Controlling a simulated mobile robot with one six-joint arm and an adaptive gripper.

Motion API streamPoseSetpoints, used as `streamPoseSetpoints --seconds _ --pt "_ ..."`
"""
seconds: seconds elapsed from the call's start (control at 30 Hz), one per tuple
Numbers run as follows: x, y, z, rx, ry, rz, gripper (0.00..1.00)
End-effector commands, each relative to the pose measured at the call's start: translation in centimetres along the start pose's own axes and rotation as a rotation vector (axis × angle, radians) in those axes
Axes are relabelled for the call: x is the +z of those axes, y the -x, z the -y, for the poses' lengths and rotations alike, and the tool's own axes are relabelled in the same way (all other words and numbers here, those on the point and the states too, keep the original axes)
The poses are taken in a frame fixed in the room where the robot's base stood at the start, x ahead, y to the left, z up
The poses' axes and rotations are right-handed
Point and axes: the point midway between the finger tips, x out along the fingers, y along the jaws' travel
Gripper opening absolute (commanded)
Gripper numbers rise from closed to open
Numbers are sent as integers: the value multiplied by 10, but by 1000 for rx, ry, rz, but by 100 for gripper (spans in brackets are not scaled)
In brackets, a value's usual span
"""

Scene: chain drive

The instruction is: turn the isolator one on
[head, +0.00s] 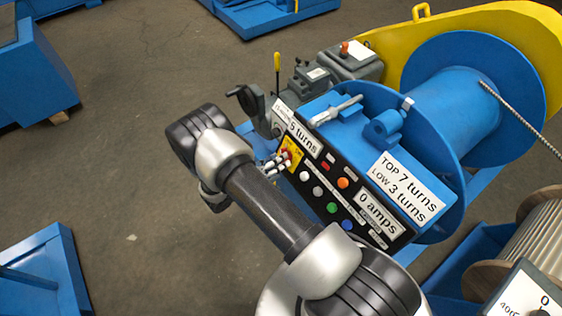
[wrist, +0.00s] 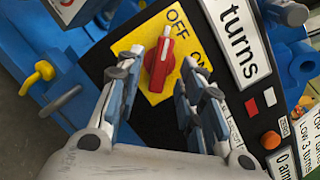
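The isolator is a red rotary knob (wrist: 158,64) on a yellow plate (wrist: 150,97) marked OFF and ON. In the wrist view its white-tipped end points up toward the OFF lettering. In the head view the yellow plate (head: 297,151) is at the upper left end of the black control panel, with the knob partly hidden by my gripper. My gripper (wrist: 161,72) is open, with one finger on each side of the knob in the wrist view. I see a gap on each side and no clear contact; depth is hard to tell. My gripper (head: 275,164) also shows in the head view.
The black panel (head: 318,176) carries several coloured buttons and a "0 amps" label (head: 381,214). A blue winch drum (head: 455,105) and yellow guard (head: 430,35) stand behind. A yellow-handled lever (head: 277,65) rises nearby. Another dial panel (head: 520,298) is at lower right. Open floor lies left.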

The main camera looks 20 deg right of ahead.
Motion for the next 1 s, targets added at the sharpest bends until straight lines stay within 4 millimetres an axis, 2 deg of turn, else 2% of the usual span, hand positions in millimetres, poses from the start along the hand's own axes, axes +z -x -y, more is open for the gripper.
streamPoseSetpoints --seconds 0.1,0.2,0.5,1.0 --pt "-1 -14 0 -1 -1 -1 35" --pt "0 -20 0 0 0 0 35" --pt "0 -22 0 1 0 0 35" --pt "0 -21 0 1 0 0 2"
